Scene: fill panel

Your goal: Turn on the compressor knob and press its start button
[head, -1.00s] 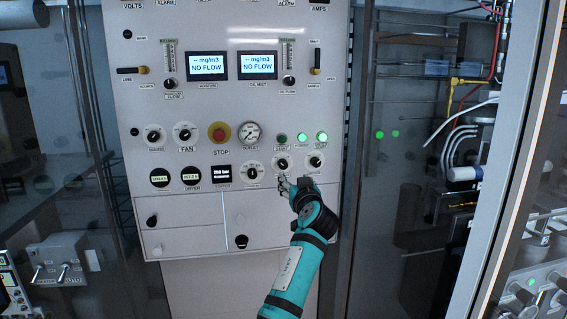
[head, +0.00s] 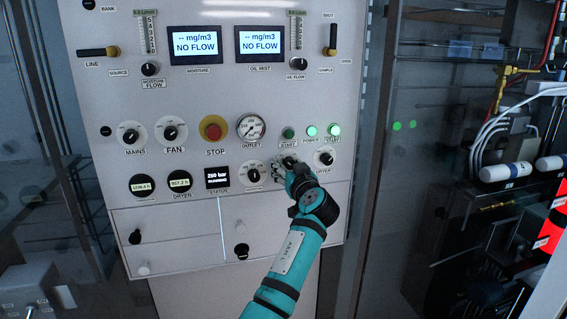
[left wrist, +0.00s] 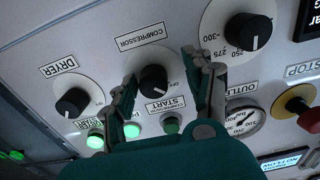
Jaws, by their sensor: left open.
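The compressor knob (left wrist: 153,82) is a black knob on a round white dial in the left wrist view. My open left gripper (left wrist: 160,62) has one finger on each side of it; I cannot tell whether they touch it. In the head view my left gripper (head: 285,170) covers much of this knob. The compressor's start button (left wrist: 171,125) is dark green, beside the dial, with a START label between them. In the head view this start button (head: 288,133) sits just above the gripper and looks unlit. My right gripper is not in view.
The dryer knob (left wrist: 74,102) and a dial marked 250 to 300 (left wrist: 242,32) flank the fingers. A lit power lamp (head: 311,131) and lit dryer start button (head: 334,130) are near. The red stop button (head: 213,131) and outlet gauge (head: 251,127) lie left.

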